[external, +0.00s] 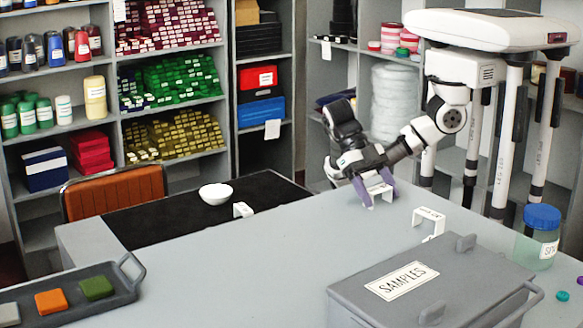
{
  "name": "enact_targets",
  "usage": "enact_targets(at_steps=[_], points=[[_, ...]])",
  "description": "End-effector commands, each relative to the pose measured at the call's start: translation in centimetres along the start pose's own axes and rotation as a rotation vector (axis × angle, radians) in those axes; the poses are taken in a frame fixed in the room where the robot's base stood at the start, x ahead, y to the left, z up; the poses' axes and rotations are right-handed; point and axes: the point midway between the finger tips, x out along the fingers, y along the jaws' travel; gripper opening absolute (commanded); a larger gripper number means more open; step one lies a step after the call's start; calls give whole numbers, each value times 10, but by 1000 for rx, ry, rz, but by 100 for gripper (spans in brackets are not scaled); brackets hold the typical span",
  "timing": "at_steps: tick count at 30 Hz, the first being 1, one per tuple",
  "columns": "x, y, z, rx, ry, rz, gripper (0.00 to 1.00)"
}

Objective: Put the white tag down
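My gripper (375,188) reaches down over the grey counter, its two purple fingers on either side of a white tag (380,191). The tag fills the gap between the fingertips, and the fingers look closed on it. The fingers partly hide it. It is low, at or just above the counter; I cannot tell whether it touches. A third small white tag (242,210) stands to the left, at the edge of the dark mat.
A grey SAMPLES box (364,291) and a blue-lidded jar (537,248) stand at the front right. A white bowl (216,194) sits on the dark mat (150,222). A tray with swatches (118,270) is at the front left. The middle counter is clear.

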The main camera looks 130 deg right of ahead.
Motion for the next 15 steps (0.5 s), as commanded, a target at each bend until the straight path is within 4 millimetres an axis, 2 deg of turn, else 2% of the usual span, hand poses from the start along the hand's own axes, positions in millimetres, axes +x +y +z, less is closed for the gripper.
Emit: enact_targets(at_steps=[1, 3, 11, 15], points=[[0, 0, 0, 0, 0, 0, 74], [0, 0, 0, 0, 0, 0, 81], [-1, 0, -1, 0, 0, 0, 81], [-9, 1, -2, 0, 0, 2, 81]])
